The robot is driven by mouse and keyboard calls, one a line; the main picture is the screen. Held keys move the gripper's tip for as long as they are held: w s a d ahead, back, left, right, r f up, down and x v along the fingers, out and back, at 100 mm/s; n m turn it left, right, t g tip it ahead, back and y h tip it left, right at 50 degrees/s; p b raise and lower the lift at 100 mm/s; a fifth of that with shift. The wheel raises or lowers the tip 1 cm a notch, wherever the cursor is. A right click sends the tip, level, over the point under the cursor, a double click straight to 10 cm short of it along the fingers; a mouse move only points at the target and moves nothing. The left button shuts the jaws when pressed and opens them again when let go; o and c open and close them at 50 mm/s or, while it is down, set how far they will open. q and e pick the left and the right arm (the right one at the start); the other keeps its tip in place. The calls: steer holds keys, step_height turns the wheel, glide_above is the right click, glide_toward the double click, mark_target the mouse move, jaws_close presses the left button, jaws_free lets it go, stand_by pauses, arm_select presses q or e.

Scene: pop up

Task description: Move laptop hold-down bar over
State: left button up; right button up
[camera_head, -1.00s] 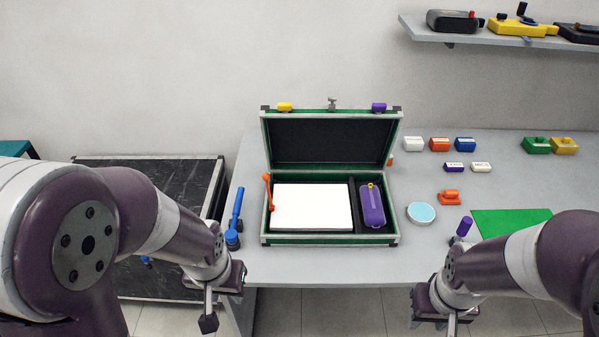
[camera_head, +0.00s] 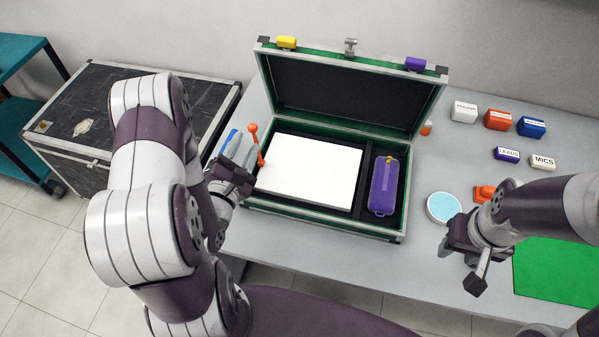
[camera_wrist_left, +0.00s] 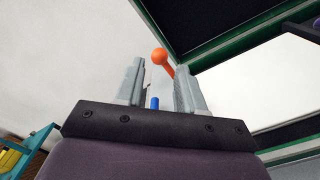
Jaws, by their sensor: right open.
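The orange hold-down bar (camera_head: 256,146), with a round knob on top, stands up at the left side of the open green case. The white laptop (camera_head: 310,172) lies flat in the case's left compartment. My left gripper (camera_head: 238,150) is beside the bar, just left of the case. In the left wrist view its jaws (camera_wrist_left: 160,68) are open and empty, and the orange knob (camera_wrist_left: 160,56) shows beyond, between the fingertips. I cannot tell whether they touch. My right gripper (camera_head: 463,258) is open, above the table's front edge, right of the case.
The case's raised lid (camera_head: 345,95) stands behind the laptop. A blue-handled tool (camera_head: 228,142) is close behind my left gripper. A light-blue disc (camera_head: 443,208) and an orange piece (camera_head: 484,193) lie near my right gripper.

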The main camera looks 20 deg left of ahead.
arm_select(q)
steer(key=w, duration=0.4)
steer(key=shift+a+b, duration=0.15)
steer(key=shift+b, duration=0.15)
steer(key=shift+w, duration=0.1)
steer(key=c, duration=0.5)
steer(key=shift+d+f, duration=0.15)
steer(key=shift+d, duration=0.85)
steer(key=shift+d+f, duration=0.1)
steer(key=shift+d, duration=0.85)
steer(key=shift+c, duration=0.3)
steer(key=shift+w+d+f+b, duration=0.1)
steer(key=shift+d+f+b, duration=0.2)
steer(key=shift+d, duration=0.5)
steer(key=shift+d+f+b, duration=0.2)
steer(key=shift+d+f, duration=0.15)
steer(key=shift+d, duration=0.6)
steer(key=shift+w, duration=0.1)
steer(key=shift+d+f, duration=0.1)
